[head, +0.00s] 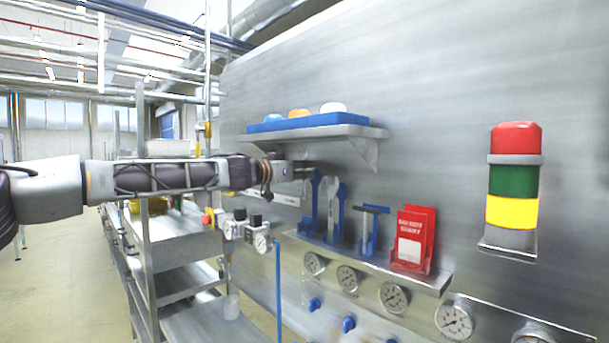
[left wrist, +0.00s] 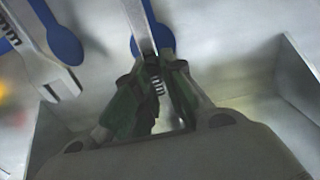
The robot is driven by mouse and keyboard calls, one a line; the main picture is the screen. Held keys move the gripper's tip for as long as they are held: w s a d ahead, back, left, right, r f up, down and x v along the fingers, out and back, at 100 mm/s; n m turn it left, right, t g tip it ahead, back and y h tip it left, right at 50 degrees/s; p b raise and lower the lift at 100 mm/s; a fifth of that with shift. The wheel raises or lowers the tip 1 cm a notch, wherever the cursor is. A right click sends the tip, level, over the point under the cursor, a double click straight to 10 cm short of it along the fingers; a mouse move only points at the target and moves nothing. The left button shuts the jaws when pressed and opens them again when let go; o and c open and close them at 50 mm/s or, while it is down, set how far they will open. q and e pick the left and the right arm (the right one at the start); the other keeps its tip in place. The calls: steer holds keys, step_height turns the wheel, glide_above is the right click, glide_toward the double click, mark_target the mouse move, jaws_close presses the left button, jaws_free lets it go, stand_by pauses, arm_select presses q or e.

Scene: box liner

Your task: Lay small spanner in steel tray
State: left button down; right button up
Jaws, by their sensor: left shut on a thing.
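My left gripper (head: 304,173) reaches in from the left to the wall rack. In the left wrist view its fingers (left wrist: 156,80) are closed around a slim silver spanner (left wrist: 138,18), which lies in front of a blue holder (left wrist: 152,32). Whether the spanner is clear of that holder I cannot tell. A larger silver spanner (left wrist: 42,60) stands beside it; in the head view a silver spanner (head: 332,197) stands upright in the rack. Which surface is the steel tray is unclear; a steel trolley with a raised-edge top (head: 180,245) stands at the left. My right gripper is not in view.
A wall shelf (head: 360,131) with a blue tray (head: 309,122) juts out above the gripper. Red cards (head: 415,235) stand on the rack's right end. Pressure gauges (head: 393,297) and a signal tower (head: 514,180) are on the wall. A blue pipe (head: 279,290) runs below the rack.

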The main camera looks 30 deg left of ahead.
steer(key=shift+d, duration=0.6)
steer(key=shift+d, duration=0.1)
